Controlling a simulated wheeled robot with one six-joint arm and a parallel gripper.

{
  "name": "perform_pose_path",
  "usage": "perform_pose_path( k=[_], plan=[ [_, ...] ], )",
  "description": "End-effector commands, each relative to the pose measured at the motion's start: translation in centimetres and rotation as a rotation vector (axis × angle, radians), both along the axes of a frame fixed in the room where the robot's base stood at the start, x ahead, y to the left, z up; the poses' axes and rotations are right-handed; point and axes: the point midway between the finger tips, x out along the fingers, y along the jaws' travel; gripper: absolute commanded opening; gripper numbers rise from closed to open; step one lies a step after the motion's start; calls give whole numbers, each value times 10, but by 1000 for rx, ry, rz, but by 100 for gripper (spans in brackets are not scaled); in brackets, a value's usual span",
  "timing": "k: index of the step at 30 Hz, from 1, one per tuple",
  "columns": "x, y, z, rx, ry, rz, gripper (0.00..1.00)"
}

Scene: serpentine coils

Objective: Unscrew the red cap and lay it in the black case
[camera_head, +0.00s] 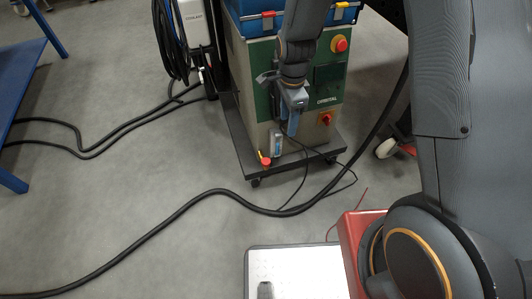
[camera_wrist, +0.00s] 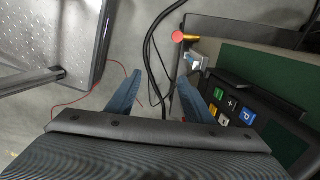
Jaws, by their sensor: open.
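The red cap (camera_head: 266,161) shows low at the front left corner of the green and beige machine, beside a small yellow part. In the wrist view the red cap (camera_wrist: 177,37) sits at the end of a short yellow-orange stem near the dark platform edge. My gripper (camera_head: 291,125) hangs in front of the machine, above and right of the cap. In the wrist view my gripper (camera_wrist: 160,77) has its two blue fingers spread, with nothing between them; the cap lies beyond the fingertips. I cannot make out a black case in either view.
The machine (camera_head: 255,95) stands on a dark wheeled platform (camera_head: 300,160), with a blue case (camera_head: 262,25) on top. Black cables (camera_head: 200,198) cross the grey floor. A blue bench (camera_head: 22,70) is at left. A perforated light panel (camera_head: 290,262) lies in front.

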Motion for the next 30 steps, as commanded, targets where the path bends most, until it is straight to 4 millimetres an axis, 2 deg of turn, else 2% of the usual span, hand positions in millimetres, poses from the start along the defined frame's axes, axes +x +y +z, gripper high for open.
perform_pose_path(
  k=[1,3,6,9,12,16,23,30],
  plan=[
    [9,12,-40,-3,7,-97,47],
    [20,26,-80,-3,7,-248,47],
    [30,43,-131,-3,6,-439,47],
    [35,55,-165,-3,4,-578,47],
    [37,62,-186,-2,1,-665,47],
    [38,66,-198,-1,2,-721,47],
    [38,67,-212,-1,2,-734,47],
    [39,67,-244,-1,2,-733,47]
  ],
)
